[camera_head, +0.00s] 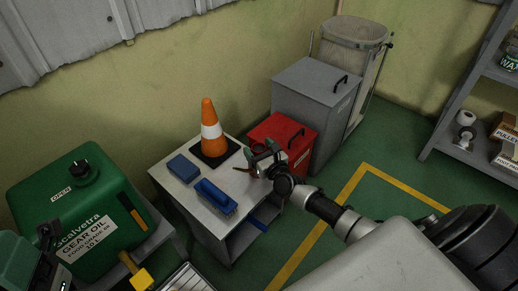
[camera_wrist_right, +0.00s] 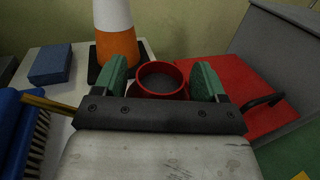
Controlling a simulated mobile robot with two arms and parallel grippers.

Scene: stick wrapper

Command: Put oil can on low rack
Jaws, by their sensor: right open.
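A red round vessel (camera_wrist_right: 162,80) with a dark inside, likely the oil can, stands between the green fingers of my right gripper (camera_wrist_right: 162,82) in the wrist view. The fingers are open on either side of it; contact is not clear. A thin brass-coloured rod (camera_wrist_right: 48,103) shows left of the gripper; whether it belongs to the vessel is unclear. In the head view my right gripper (camera_head: 262,162) is at the right edge of the white-topped table (camera_head: 180,168), covering much of the red vessel (camera_head: 259,149). A grey rack (camera_head: 470,160) with shelves stands at the right.
An orange cone (camera_head: 208,122), a blue box (camera_head: 183,168) and a blue brush (camera_head: 216,197) are on the table. A red bin (camera_head: 272,129) and grey bin (camera_head: 305,95) stand close behind. A green gear oil container (camera_head: 80,205) is at left. Green floor lies open before the rack.

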